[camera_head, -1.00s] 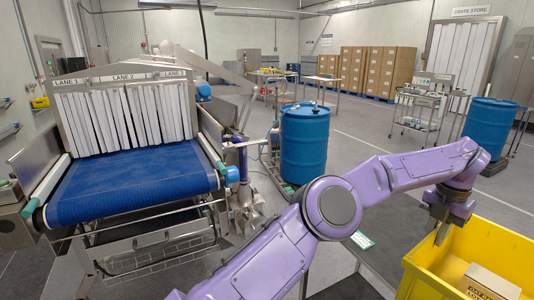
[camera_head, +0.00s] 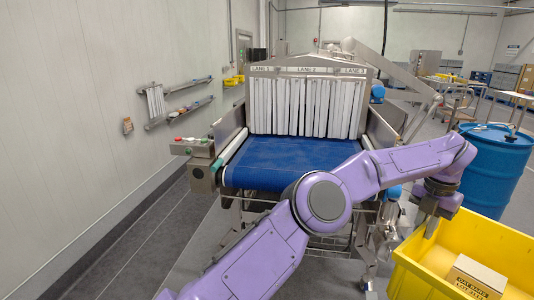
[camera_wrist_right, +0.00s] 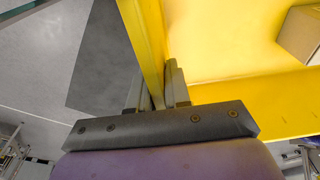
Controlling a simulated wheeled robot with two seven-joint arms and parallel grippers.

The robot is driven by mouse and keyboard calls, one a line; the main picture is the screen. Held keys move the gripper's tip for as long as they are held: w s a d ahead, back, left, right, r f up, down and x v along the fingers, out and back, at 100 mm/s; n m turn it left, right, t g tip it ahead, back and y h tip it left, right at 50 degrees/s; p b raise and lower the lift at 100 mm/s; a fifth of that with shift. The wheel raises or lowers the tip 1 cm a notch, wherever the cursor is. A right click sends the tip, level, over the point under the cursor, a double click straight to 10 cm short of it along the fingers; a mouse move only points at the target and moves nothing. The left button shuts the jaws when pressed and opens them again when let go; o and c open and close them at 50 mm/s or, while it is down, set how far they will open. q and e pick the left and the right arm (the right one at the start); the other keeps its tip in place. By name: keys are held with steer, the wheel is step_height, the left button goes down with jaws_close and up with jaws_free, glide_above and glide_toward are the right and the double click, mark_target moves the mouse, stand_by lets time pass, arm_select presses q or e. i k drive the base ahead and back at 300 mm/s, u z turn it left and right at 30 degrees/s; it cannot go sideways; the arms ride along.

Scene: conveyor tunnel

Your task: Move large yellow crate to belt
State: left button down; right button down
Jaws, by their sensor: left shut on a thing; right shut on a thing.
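The large yellow crate (camera_head: 420,275) is at the lower right of the head view, partly cut off by the frame edge. A cardboard box (camera_head: 473,279) with printing lies inside it. My left gripper (camera_head: 431,228) is shut on the crate's left rim. In the right wrist view, my right gripper (camera_wrist_right: 158,100) is shut on a yellow crate wall (camera_wrist_right: 143,40), one finger on each side; it is out of the head view. The blue belt (camera_head: 275,164) is ahead, left of the crate, in front of white strip curtains under lane signs. Nothing lies on its visible part.
A blue drum (camera_head: 494,165) stands behind the crate at the right. A control box (camera_head: 203,176) is at the belt's left front corner. A wall with rails (camera_head: 180,115) runs along the left. Floor between wall and conveyor is clear.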

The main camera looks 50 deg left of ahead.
mark_target(301, 152)
steer(key=u, duration=1.3)
